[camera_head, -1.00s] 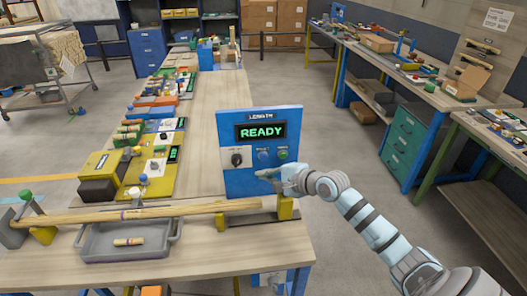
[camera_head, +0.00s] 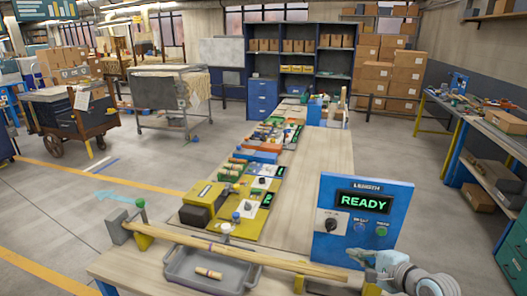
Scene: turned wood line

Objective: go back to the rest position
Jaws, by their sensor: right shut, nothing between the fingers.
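My right gripper (camera_head: 364,258) is at the lower right in the head view, in front of the lower right part of the blue panel (camera_head: 330,250). It is shut and empty. The panel is marked LENGTH and its screen (camera_head: 364,202) reads READY in green. It has a black knob, a blue button and a green button. Whether the fingertips touch the panel cannot be told. My left gripper is not in view.
A long wooden rod (camera_head: 235,252) lies across supports at the bench's front, over a grey tray (camera_head: 178,272) holding a short turned piece (camera_head: 208,273). A yellow station (camera_head: 240,230) stands behind. Open floor (camera_head: 60,215) is at left; another bench (camera_head: 480,120) at right.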

